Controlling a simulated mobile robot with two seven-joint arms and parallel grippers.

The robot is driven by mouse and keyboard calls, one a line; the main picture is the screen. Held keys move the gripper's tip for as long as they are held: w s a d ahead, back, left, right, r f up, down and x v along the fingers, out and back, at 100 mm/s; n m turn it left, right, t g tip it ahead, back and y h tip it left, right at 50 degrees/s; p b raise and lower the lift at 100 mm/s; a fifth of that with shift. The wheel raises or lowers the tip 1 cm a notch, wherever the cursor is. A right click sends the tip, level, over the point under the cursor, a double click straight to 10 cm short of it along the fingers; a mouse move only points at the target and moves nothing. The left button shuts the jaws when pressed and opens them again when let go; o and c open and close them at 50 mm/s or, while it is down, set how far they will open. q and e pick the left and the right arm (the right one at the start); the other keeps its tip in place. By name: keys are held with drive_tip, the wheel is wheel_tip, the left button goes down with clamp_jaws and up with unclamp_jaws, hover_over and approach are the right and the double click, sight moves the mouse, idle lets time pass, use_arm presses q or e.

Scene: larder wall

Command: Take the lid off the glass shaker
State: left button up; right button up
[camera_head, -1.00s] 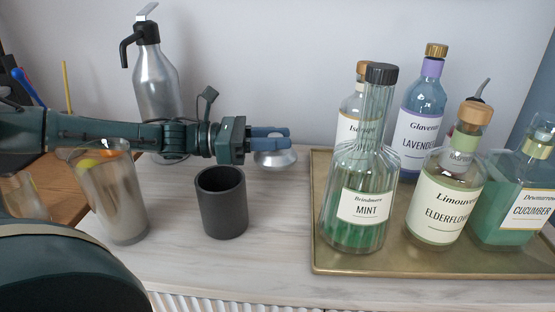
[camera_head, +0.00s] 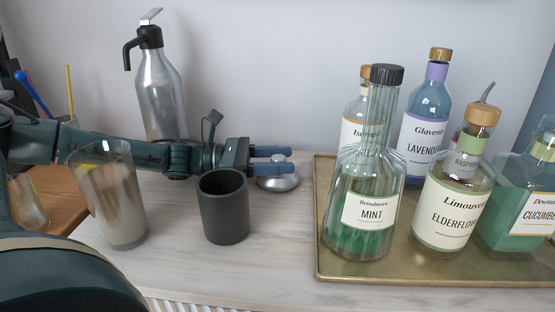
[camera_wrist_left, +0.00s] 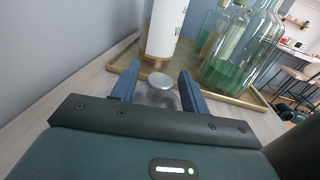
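The tall glass shaker (camera_head: 122,205) stands at the left of the counter in the head view. It is clear above and greyish below, and its mouth looks uncovered. A silver domed lid (camera_head: 281,183) with a knob rests on the counter behind the black cup. My left gripper (camera_head: 271,159) is at this lid, with its blue fingers on either side of the knob. In the left wrist view the knob (camera_wrist_left: 160,81) sits between the fingers, with small gaps beside it, so the gripper looks open. My right gripper does not show.
A black cup (camera_head: 223,210) stands just in front of my left gripper. A silver siphon bottle (camera_head: 162,95) stands behind my arm. A brass tray (camera_head: 335,272) with several bottles, including a mint one (camera_head: 366,210), fills the right. The front middle counter is clear.

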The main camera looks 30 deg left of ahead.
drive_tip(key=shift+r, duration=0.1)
use_arm(q)
drive_tip(key=shift+r, duration=0.2)
drive_tip(key=shift+s+a+r+p, duration=0.1)
drive_tip(key=shift+a+r+p, duration=0.1)
drive_tip(key=shift+p, duration=0.3)
drive_tip(key=p+v, duration=0.4)
drive_tip(key=shift+s+a+r+p, duration=0.1)
drive_tip(key=shift+a+r+p, duration=0.05)
drive_tip(key=shift+r+p, duration=0.2)
drive_tip(key=shift+s+a+f+p, duration=0.3)
drive_tip(key=shift+s+a+p, duration=0.3)
drive_tip(key=shift+p, duration=0.35)
drive_tip(key=shift+s+a+f+p, duration=0.15)
drive_tip(key=shift+a+p, duration=0.25)
drive_tip(key=shift+p, duration=0.05)
drive_tip(key=shift+s+a+f, duration=0.1)
drive_tip(key=shift+f, duration=0.05)
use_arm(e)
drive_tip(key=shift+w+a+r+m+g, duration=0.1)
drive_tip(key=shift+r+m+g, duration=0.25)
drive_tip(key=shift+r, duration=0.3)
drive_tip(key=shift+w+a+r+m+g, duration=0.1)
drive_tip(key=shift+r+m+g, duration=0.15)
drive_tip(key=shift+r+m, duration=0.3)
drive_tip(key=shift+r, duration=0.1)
